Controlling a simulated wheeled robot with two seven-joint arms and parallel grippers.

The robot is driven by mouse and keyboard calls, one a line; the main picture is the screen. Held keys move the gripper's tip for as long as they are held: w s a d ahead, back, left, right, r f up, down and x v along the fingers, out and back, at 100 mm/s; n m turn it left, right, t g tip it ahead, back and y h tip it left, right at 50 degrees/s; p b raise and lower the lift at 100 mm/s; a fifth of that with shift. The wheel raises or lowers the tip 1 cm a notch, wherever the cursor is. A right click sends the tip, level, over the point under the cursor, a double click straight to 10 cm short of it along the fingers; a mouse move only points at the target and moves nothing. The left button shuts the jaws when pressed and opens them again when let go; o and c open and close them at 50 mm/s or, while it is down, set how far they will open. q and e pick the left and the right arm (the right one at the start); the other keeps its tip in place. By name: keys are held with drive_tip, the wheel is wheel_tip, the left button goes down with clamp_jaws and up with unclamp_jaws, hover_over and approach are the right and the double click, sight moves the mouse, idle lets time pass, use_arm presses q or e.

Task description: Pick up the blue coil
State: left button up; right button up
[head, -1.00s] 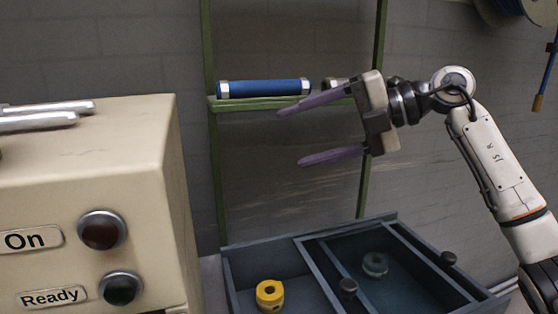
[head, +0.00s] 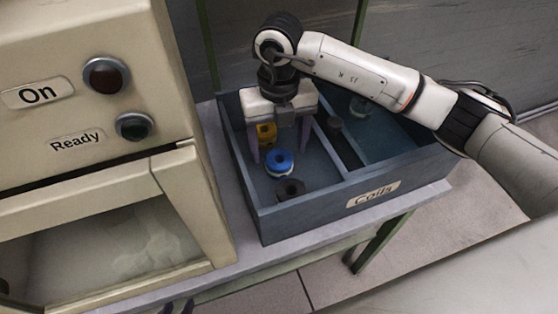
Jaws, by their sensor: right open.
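The blue coil (head: 280,161) lies in the left compartment of the grey-blue tray labelled Coils (head: 330,197). My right gripper (head: 279,149) points down over that compartment, with its purple fingers apart and nothing between them that I can see held. The blue coil shows just in front of and below the fingers; whether they touch it I cannot tell. At the bottom edge, two dark tips, apparently my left gripper (head: 177,307), barely show; the rest is cut off.
A yellow coil (head: 266,132) sits behind the blue one, and a dark coil (head: 290,188) in front. Dividers and another dark piece (head: 334,124) lie to the right. The beige machine (head: 150,140) with On and Ready labels stands close on the left.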

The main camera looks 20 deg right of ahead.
sight(279, 159)
wheel_tip(279, 159, down, 4)
drive_tip(key=shift+s+f+p, duration=0.15)
drive_tip(key=shift+f+p, duration=0.05)
drive_tip(key=shift+p, duration=0.1)
drive_tip(key=shift+c, duration=0.4)
drive_tip(key=c, duration=1.1)
drive_tip(key=shift+r, duration=0.15)
